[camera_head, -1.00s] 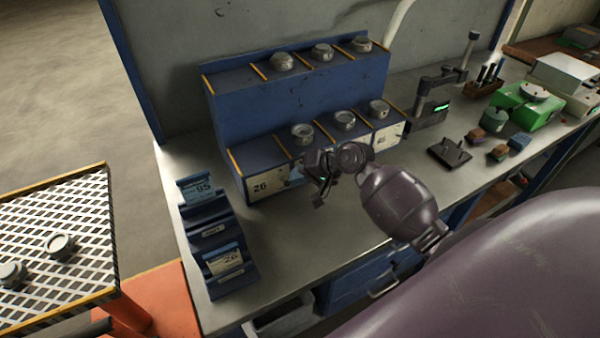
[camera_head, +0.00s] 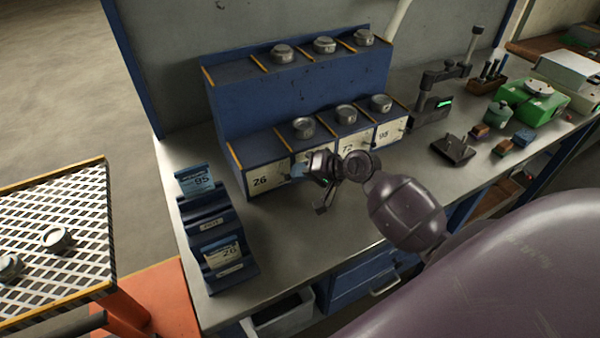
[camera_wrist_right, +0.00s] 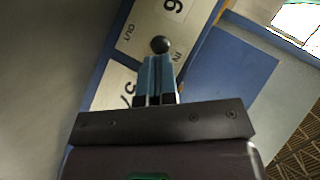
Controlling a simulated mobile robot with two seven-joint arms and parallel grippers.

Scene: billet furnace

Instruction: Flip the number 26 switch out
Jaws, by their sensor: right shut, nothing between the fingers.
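The white panel numbered 26 (camera_head: 262,181) is at the left end of the lower front row of the blue rack. In the right wrist view, a panel (camera_wrist_right: 150,25) with a partly visible 6 carries OUT and IN marks. A dark ball-ended switch (camera_wrist_right: 160,44) stands between the marks, nearer IN. My right gripper (camera_head: 298,171) is shut and empty at the right side of the 26 panel. Its blue fingertips (camera_wrist_right: 156,62) are right at the ball; I cannot tell whether they touch it. The switch is not clear in the head view. My left gripper is out of view.
The blue rack (camera_head: 300,100) bears several round metal pieces. Panels 72 (camera_head: 350,147) and 98 (camera_head: 388,135) are to the right. A blue card holder (camera_head: 213,225) with cards 95 and 26 stands at the left. The bench front between them is clear.

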